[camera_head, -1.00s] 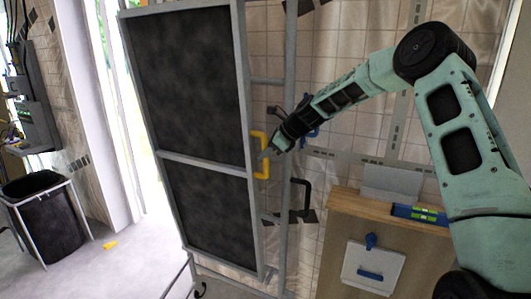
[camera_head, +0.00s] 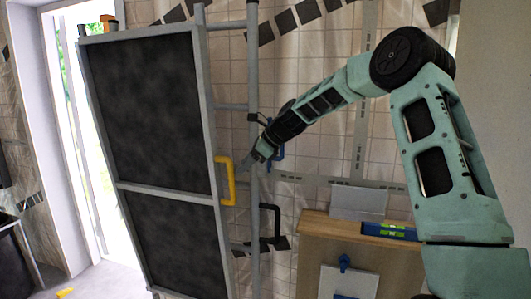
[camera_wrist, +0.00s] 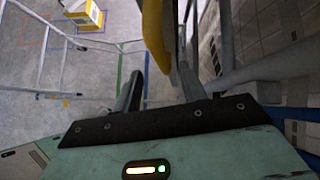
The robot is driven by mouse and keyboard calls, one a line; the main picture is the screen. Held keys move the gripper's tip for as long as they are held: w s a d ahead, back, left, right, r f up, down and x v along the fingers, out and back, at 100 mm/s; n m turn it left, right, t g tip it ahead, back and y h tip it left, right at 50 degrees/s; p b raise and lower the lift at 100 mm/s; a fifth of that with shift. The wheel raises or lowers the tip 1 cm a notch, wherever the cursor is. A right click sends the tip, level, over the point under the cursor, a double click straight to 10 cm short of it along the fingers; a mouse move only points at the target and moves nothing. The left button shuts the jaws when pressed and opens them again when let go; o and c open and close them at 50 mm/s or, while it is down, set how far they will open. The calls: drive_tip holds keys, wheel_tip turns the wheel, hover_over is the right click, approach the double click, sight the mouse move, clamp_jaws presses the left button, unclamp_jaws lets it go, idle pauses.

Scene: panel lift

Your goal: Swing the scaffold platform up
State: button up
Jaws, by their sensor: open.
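The scaffold platform (camera_head: 150,110) is a dark panel in a grey metal frame, standing steeply upright at left of centre in the head view. A yellow handle (camera_head: 232,183) is on its right edge. My gripper (camera_head: 243,168) is close by the handle's right side. In the wrist view my gripper (camera_wrist: 160,74) is open, with one dark finger on each side. The yellow handle (camera_wrist: 153,35) reaches down from the top between the fingers, nearer the viewer's middle. I cannot tell whether a finger touches it.
Grey scaffold posts (camera_head: 253,60) stand right behind the platform. A black handle (camera_head: 273,222) and a blue one (camera_head: 276,156) are close by. A wooden cabinet (camera_head: 330,226) with a blue-green level (camera_head: 390,231) stands right. A yellow box (camera_wrist: 85,14) shows in the wrist view.

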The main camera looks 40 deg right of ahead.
drive_tip(key=b+v, duration=0.2)
drive_tip(key=v, duration=0.8)
drive_tip(key=shift+b, duration=0.3)
drive_tip(key=shift+w, duration=0.1)
